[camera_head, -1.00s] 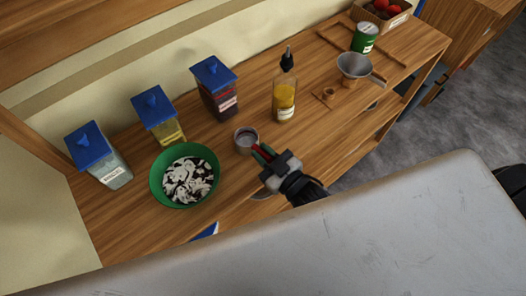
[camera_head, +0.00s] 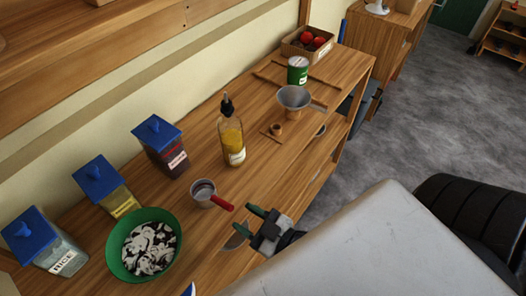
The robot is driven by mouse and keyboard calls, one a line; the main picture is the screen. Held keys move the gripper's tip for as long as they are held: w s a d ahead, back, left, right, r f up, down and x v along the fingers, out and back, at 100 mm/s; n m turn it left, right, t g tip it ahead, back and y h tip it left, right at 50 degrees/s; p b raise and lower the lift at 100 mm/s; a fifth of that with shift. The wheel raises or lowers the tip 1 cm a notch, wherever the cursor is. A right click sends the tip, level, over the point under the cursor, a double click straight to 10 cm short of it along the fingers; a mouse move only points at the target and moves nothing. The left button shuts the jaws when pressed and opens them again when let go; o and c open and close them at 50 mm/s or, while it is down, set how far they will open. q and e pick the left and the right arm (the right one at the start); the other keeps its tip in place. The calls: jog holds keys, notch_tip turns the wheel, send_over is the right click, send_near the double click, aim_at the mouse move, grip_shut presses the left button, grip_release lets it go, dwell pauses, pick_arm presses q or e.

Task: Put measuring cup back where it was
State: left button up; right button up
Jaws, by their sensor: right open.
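The measuring cup (camera_head: 203,191) is a small metal cup with a red handle. It stands upright on the wooden counter, between the green bowl and the oil bottle, with its handle pointing to the lower right. My right gripper (camera_head: 256,220) is open and empty, at the counter's front edge just to the right of the handle end, apart from it. My left gripper is not in view.
A green bowl (camera_head: 111,248) with dark and white contents stands left of the cup. Blue-lidded containers (camera_head: 157,150) line the wall. An oil bottle (camera_head: 231,141), a funnel (camera_head: 293,97), a green can (camera_head: 297,70) and a box (camera_head: 289,43) stand farther right. Bare counter surrounds the cup.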

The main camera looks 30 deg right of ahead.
jog(key=shift+b+v, duration=0.35)
jog(key=shift+v, duration=2)
jog(key=s+d+f+m+g+h, duration=0.1)
jog(key=s+d+f+g+h, duration=0.2)
jog(key=f, duration=1.1)
jog(key=s+d+f+m+g+h, duration=0.15)
jog(key=f+g, duration=0.25)
jog(key=f, duration=1.1)
jog(key=s+d+f+m+g+h, duration=0.1)
jog(key=s+d+f+g+h, duration=0.1)
jog(key=s+f+g, duration=0.6)
jog(key=s+f, duration=0.7)
jog(key=s, duration=0.1)
jog(key=shift+s+d+m+g, duration=0.2)
jog(key=shift+d+m+g, duration=0.1)
jog(key=shift+m, duration=0.05)
jog(key=shift+h, duration=0.25)
